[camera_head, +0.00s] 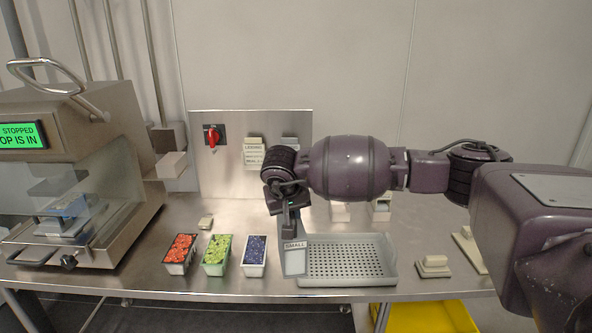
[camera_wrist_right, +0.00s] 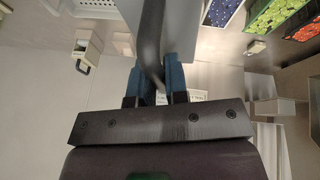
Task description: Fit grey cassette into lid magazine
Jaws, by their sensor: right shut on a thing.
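My right gripper (camera_head: 291,208) is above the left end of the perforated tray. In the right wrist view its blue fingers (camera_wrist_right: 160,82) are shut on a dark curved handle (camera_wrist_right: 153,35). A grey body below it, with a plate labelled SMALL (camera_head: 295,262), looks like the grey cassette; it overlaps the tray's left edge, and I cannot tell whether it touches the tray. A box-shaped metal fitting (camera_head: 172,165) juts from the machine's right side; I cannot tell whether it is the lid magazine. My left gripper is not in view.
The machine (camera_head: 110,170) at left has a green display reading STOPPED. Punnets of red (camera_head: 179,253), green (camera_head: 216,254) and blue (camera_head: 255,255) pieces stand left of the grey tray (camera_head: 350,280). Behind them is a panel (camera_head: 225,170) with a red knob. Small pale blocks (camera_head: 433,262) lie right.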

